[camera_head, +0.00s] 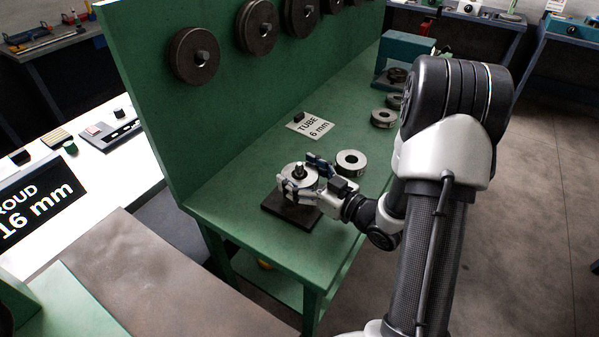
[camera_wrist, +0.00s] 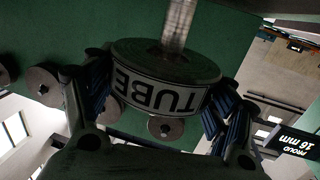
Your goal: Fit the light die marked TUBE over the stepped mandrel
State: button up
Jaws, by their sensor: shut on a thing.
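The light die marked TUBE (camera_head: 291,184) is in my gripper (camera_head: 306,179) over the dark base plate at the front of the green bench. In the wrist view the die (camera_wrist: 150,95) shows its TUBE label upside down, with a finger on each side. The stepped mandrel (camera_head: 299,171) shows its dark tip at the die's middle in the head view. In the wrist view its bright shaft (camera_wrist: 178,22) meets the die's underside, with a length of shaft bare below. The die appears to be around the mandrel, above the plate. The contact inside the bore is hidden.
The base plate (camera_head: 291,211) sits near the bench edge. Another light ring (camera_head: 351,162) lies close to the right of my gripper. A TUBE 6 mm card (camera_head: 310,125) and more rings (camera_head: 383,117) lie farther back. Dark discs (camera_head: 194,55) hang on the green panel.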

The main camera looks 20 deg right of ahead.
jog(key=shift+f, duration=0.6)
jog(key=o, duration=1.5)
jog(key=shift+c, duration=0.2)
jog(key=shift+f, duration=0.1)
jog(key=shift+s, duration=0.15)
jog(key=v, duration=1.1)
jog(key=shift+s+d, duration=0.15)
jog(key=shift+s, duration=0.2)
